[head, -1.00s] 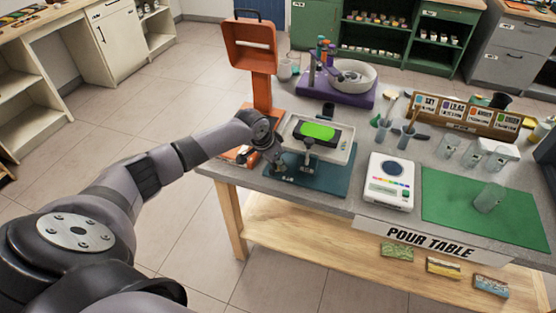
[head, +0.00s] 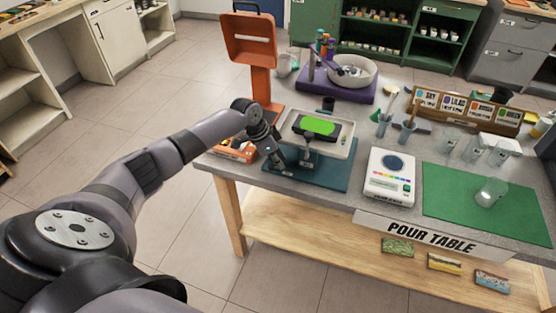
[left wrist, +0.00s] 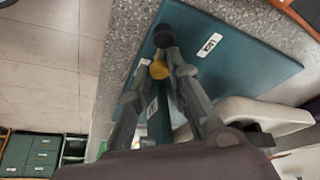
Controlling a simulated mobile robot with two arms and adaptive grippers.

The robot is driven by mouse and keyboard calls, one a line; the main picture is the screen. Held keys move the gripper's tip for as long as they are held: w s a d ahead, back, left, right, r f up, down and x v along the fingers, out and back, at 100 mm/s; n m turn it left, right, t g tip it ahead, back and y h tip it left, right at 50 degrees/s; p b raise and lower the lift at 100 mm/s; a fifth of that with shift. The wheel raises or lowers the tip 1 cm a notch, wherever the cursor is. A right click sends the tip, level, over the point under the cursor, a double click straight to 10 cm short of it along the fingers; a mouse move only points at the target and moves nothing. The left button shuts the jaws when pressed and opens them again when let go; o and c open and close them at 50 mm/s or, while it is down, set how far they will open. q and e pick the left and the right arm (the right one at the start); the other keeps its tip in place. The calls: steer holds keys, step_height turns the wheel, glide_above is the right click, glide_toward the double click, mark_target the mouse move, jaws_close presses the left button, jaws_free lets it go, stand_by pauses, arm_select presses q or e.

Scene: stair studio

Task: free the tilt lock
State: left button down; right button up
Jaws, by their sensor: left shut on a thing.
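The tilt stand has a teal base (head: 325,178) and a pale tray (head: 339,146) on a post, with a black item with a bright green top (head: 318,126) in the tray. In the left wrist view the tilt lock shows as a black knob (left wrist: 165,38) with a yellow part (left wrist: 158,70), beside a white LOCK label (left wrist: 210,45) on the teal base. My left gripper (head: 278,165) reaches down at the base's left side. Its fingers (left wrist: 157,62) are shut on the tilt lock, hiding part of it. My right gripper is out of view.
An orange stand (head: 262,85) rises behind my left wrist, with an orange box (head: 235,152) at the table's left edge. A white scale (head: 390,176) and green mat (head: 470,210) lie to the right. A purple base with a bowl (head: 352,72) stands behind.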

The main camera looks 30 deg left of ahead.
arm_select(q)
steer(key=c, duration=1.5)
jaws_free()
steer(key=v, duration=1.2)
steer(key=shift+w, duration=0.1)
